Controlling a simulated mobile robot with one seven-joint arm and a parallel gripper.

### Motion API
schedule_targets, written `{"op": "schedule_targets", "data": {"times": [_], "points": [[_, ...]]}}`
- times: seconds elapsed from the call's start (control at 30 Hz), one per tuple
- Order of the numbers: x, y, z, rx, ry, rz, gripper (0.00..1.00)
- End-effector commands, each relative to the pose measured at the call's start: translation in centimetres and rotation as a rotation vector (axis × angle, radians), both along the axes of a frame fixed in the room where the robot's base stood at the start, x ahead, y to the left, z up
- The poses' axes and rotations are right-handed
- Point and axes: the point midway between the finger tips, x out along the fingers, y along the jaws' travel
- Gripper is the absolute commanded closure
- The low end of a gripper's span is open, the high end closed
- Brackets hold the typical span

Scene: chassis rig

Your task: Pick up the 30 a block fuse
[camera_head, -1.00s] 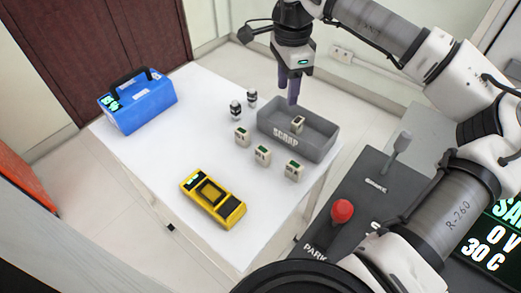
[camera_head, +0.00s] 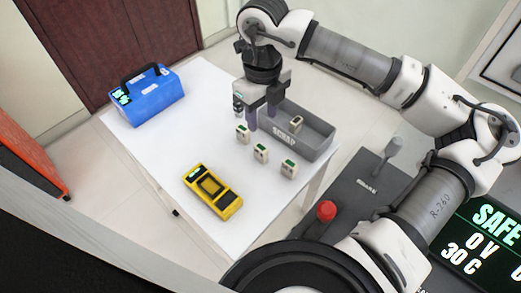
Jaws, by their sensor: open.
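A similar block (camera_head: 296,122) sits inside the grey scrap tray (camera_head: 318,150). My gripper (camera_head: 262,122) is open and empty, fingers down, just behind the left block and beside the tray's left end. I cannot tell its exact height.
A small black-and-white cylinder (camera_head: 238,104) shows left of my gripper; a second one is hidden now. A yellow meter (camera_head: 212,191) lies at the front, and a blue case (camera_head: 148,98) stands at the back left. The table's left middle is clear.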

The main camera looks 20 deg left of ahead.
Motion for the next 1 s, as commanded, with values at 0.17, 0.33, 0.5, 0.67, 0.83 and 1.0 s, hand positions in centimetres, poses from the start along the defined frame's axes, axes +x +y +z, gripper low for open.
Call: {"op": "schedule_targets", "data": {"times": [0.17,0.33,0.5,0.67,0.83,1.0], "points": [[-0.1,0.0,-3.5,0.001,0.005,0.003,0.56],[-0.1,0.0,-6.0,0.001,0.004,0.003,0.56],[-0.1,0.1,-6.9,0.0,0.003,0.003,0.56],[-0.1,0.2,-8.7,0.0,0.005,0.003,0.56],[-0.1,0.2,-11.1,0.001,0.004,0.001,0.56],[0.0,0.2,-11.9,0.0,0.001,0.002,0.56]]}}
